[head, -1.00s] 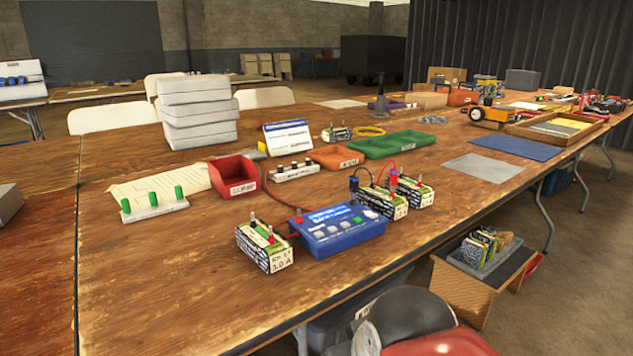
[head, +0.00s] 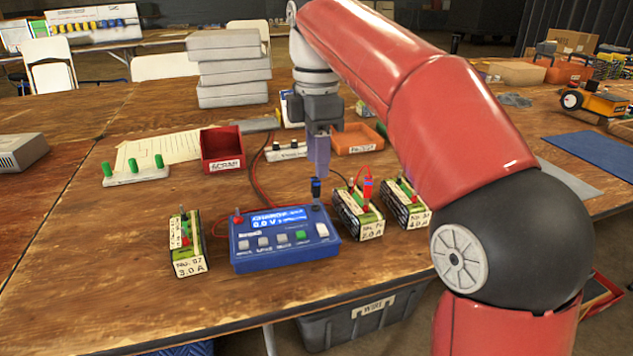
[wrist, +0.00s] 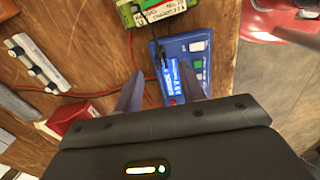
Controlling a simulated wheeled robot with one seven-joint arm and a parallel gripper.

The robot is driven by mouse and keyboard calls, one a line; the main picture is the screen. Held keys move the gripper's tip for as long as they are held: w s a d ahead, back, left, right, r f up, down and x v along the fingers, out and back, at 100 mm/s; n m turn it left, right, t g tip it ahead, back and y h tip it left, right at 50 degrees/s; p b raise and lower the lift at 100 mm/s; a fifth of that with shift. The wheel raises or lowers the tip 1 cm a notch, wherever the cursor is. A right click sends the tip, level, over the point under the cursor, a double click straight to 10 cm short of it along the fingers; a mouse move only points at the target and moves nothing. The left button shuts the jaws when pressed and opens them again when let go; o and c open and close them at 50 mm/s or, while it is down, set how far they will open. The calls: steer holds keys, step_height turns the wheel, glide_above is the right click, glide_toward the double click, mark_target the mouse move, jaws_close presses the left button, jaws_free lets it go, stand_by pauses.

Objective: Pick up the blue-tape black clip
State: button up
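The black clip with blue tape (head: 316,189) stands upright at the back right corner of the blue charger (head: 285,252). My gripper (head: 319,170) points down just above it, with a small gap or light contact that I cannot tell. In the wrist view my gripper (wrist: 160,85) has its two fingers spread apart, with the charger (wrist: 200,45) beyond them. A dark upright piece there (wrist: 158,56), likely the clip, shows between and ahead of the fingertips. Nothing is clearly held.
A battery (head: 187,256) stands left of the charger. Two more batteries, the nearer (head: 369,227) and the farther (head: 413,215), stand right, with a red clip (head: 368,187) close to my gripper. A red bin (head: 222,165) and red wires lie behind. The front table strip is clear.

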mark_target(316, 194)
step_height(316, 194, down, 6)
steer(key=shift+s+a+f+b, duration=0.15)
steer(key=shift+f+b, duration=0.1)
steer(key=shift+b, duration=0.6)
steer(key=c, duration=0.9)
